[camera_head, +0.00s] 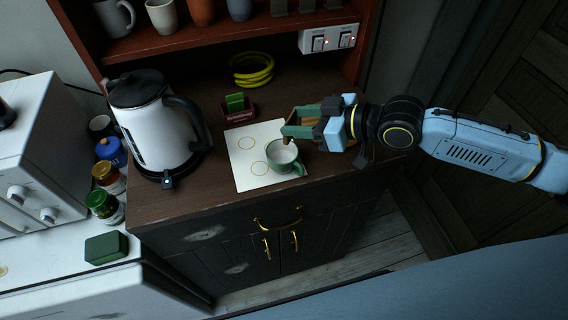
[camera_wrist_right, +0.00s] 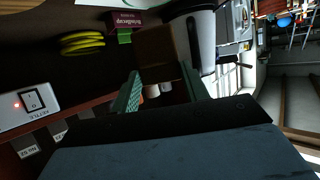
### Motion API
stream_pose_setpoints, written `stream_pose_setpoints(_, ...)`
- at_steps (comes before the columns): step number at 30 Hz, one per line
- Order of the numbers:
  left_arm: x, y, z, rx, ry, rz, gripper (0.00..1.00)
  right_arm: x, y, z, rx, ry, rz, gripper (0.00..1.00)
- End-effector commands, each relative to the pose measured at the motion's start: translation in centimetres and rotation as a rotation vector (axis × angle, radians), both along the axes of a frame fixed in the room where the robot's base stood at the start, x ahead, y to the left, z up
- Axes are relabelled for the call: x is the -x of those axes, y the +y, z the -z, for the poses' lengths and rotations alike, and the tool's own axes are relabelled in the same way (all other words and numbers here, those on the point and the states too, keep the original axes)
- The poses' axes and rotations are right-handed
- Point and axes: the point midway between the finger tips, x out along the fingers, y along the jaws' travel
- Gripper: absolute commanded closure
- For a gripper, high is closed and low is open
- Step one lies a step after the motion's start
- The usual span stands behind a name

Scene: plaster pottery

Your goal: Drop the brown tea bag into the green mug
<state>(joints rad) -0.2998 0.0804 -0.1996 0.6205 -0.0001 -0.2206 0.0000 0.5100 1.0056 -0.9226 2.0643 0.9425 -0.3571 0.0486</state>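The green mug (camera_head: 284,158), pale inside, stands upright on a white sheet (camera_head: 247,178) with ring marks on the dark counter; its handle points right. My right gripper (camera_head: 297,124) is above and slightly behind the mug, apart from it. Its two green fingers show in the right wrist view (camera_wrist_right: 161,84), spread about the width of a flat brown tea bag (camera_wrist_right: 158,52). The bag spans from fingertip to fingertip and appears held by its edges. In the head view the fingers mostly hide the bag. My left gripper is not in view.
A dark red box (camera_head: 240,112) with a green packet (camera_head: 235,102) stands behind the sheet. A white kettle (camera_head: 150,130) stands left, jars (camera_head: 105,206) beyond it. A switch panel (camera_head: 330,39) is behind my gripper.

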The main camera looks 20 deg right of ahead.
Motion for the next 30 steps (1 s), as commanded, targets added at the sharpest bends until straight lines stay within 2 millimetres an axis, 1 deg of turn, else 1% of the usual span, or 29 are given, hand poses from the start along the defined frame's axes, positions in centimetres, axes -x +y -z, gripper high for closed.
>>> stream_pose_setpoints(7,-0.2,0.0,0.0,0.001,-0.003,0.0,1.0,0.0,0.0,0.0,0.0,-0.002,0.001,0.59)
stream_pose_setpoints(12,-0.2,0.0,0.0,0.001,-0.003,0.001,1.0,0.0,0.0,0.0,0.001,-0.001,0.001,0.36)
stream_pose_setpoints(13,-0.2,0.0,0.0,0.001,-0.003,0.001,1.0,0.0,0.0,0.0,0.0,0.0,0.001,0.32)
stream_pose_setpoints(14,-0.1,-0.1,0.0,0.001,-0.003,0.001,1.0,0.0,0.0,0.0,0.0,0.0,0.001,0.3)
stream_pose_setpoints(23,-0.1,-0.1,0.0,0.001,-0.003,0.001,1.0,0.0,-0.2,-0.1,0.001,0.0,0.001,0.3)
stream_pose_setpoints(26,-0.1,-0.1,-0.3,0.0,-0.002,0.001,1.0,0.3,-0.8,-0.4,0.002,0.001,0.004,0.3)
stream_pose_setpoints(30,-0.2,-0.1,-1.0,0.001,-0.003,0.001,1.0,0.9,-2.7,-1.3,0.005,0.0,0.013,0.3)
